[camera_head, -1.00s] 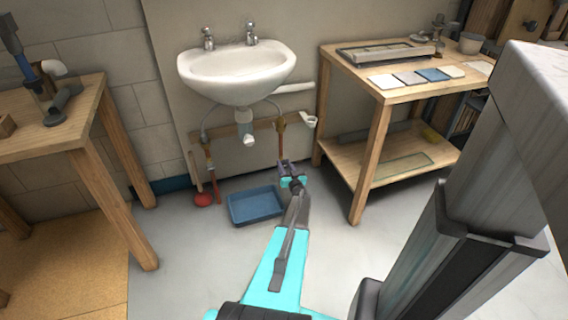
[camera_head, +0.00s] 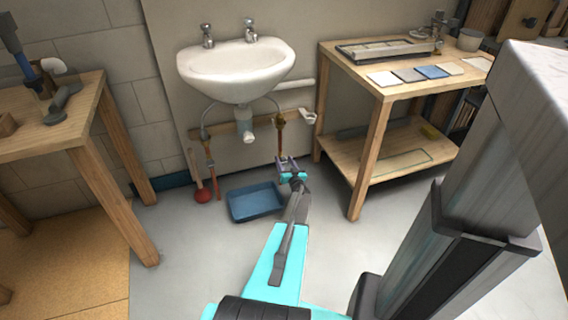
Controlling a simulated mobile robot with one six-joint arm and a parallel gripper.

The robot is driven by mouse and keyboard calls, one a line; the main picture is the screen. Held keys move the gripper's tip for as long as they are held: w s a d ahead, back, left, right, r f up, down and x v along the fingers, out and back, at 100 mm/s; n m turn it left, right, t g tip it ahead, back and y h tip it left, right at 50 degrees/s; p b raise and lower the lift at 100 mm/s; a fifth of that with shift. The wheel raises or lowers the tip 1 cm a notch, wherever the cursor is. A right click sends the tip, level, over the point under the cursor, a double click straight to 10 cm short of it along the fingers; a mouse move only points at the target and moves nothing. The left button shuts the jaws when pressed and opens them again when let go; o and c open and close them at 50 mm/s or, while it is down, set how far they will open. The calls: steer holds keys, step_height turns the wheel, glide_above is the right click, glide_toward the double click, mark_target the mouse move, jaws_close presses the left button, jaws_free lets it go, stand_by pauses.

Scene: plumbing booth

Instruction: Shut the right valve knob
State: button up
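The right supply pipe (camera_head: 280,136) is a brass and copper line that drops from under the white sink (camera_head: 237,75). Its valve knob is too small to make out clearly, low on this pipe and close to my gripper. My gripper (camera_head: 287,162) is in front of the lower end of this pipe, below the sink. Its two fingers look apart, with a gap between them, and I see nothing held. Whether a finger touches the knob cannot be told. The left supply pipe (camera_head: 209,152) stands to the left of the white drain trap (camera_head: 246,125).
A blue tray (camera_head: 255,203) lies on the floor below the sink, left of my gripper. A red plunger (camera_head: 202,195) leans at the wall. Wooden benches stand at left (camera_head: 45,140) and right (camera_head: 385,92). Open floor lies in front.

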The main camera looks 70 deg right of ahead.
steer(key=shift+a, duration=0.1)
steer(key=shift+s+a+r, duration=0.1)
steer(key=shift+s+a, duration=0.25)
steer(key=shift+a, duration=0.15)
steer(key=p+v, duration=0.2)
steer(key=v, duration=1)
steer(key=shift+s, duration=0.2)
steer(key=shift+w+a, duration=0.1)
steer(key=shift+a, duration=0.05)
